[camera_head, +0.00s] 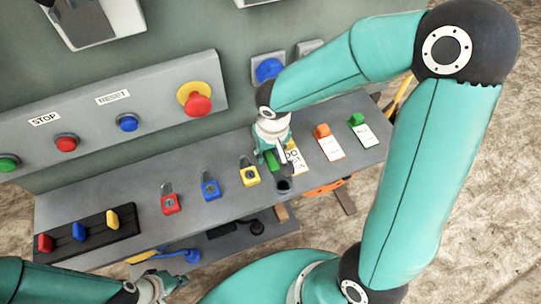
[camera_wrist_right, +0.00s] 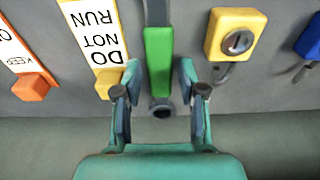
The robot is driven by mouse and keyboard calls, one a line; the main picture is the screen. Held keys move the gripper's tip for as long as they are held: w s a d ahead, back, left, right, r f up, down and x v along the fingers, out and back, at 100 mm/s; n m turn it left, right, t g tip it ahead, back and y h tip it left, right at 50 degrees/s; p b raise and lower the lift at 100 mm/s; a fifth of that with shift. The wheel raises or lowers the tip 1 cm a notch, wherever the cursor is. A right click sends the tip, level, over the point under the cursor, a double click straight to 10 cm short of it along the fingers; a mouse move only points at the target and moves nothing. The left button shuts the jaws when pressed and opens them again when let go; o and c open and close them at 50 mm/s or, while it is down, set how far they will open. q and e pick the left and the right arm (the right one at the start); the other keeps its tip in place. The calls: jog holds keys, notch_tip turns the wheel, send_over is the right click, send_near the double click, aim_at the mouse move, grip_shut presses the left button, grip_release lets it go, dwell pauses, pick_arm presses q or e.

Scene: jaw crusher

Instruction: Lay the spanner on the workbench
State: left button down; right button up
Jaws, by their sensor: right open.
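The spanner (camera_wrist_right: 158,62) has a green grip, a grey shaft and a round end. In the right wrist view it lies along the grey workbench (camera_wrist_right: 270,92), its round end near the front edge. My right gripper (camera_wrist_right: 160,98) is open, with one finger on each side of the spanner, apart from it. In the head view, the right gripper (camera_head: 280,165) partly hides the spanner (camera_head: 271,160) on the workbench (camera_head: 125,205). My left gripper (camera_head: 160,287) is low at the left, in front of the bench; its jaw opening is unclear.
Red (camera_head: 170,204), blue (camera_head: 210,189) and yellow (camera_head: 250,176) padlocks lie left of the spanner. Tags, one a yellow DO NOT RUN tag (camera_wrist_right: 95,40), lie right of it in the head view. A key rack (camera_head: 80,246) is at the left. A button panel (camera_head: 100,115) stands behind.

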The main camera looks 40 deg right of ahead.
jog(key=shift+f, duration=0.3)
grip_shut()
jog(key=shift+r, duration=0.15)
